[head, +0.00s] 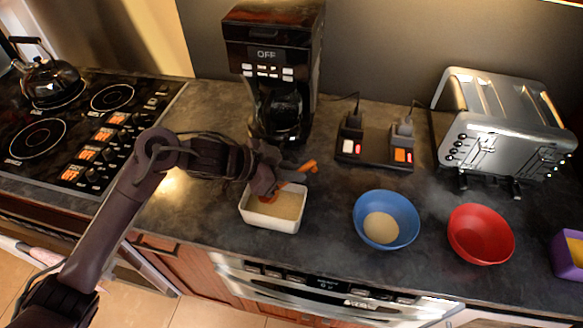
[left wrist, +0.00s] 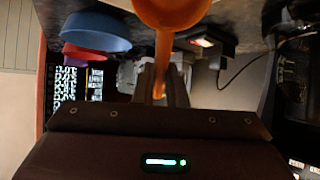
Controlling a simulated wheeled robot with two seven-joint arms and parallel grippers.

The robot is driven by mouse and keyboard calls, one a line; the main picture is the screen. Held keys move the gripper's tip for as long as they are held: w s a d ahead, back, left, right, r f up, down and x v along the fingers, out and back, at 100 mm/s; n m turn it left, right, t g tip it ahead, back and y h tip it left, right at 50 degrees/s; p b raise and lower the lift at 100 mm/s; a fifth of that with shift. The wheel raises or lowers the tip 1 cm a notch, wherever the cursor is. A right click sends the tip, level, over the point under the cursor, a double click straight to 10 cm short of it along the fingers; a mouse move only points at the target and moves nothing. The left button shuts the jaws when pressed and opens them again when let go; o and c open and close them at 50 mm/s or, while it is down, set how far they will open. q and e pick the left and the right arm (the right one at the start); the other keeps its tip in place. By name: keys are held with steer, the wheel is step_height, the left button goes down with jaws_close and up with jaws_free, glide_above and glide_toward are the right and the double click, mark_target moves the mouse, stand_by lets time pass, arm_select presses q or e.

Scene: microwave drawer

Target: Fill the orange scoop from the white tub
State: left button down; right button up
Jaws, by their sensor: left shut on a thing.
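The white tub (head: 271,219) stands on the dark counter, with a tan grainy fill in it. My left gripper (head: 268,190) is over the back left part of the tub. It is shut on the orange scoop (head: 305,167), whose orange end sticks out to the right of the jaws. More orange shows low beside the gripper, at the tub's fill; I cannot tell whether it touches the fill. In the left wrist view the scoop (left wrist: 172,12) fills the top centre, its handle running down between the fingers (left wrist: 160,85). The inside of the scoop is hidden. My right gripper is not in view.
A blue bowl (head: 399,206) with some tan fill and a red bowl (head: 484,226) stand right of the tub. A purple box (head: 566,258) is at the far right. A coffee maker (head: 270,75), power strip (head: 375,158) and toaster (head: 500,125) stand behind; a stove (head: 90,125) is left.

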mark_target(285, 185)
arm_select(q)
steer(key=shift+f+b, duration=1.1)
steer(key=shift+f, duration=1.45)
steer(key=shift+r, duration=0.1)
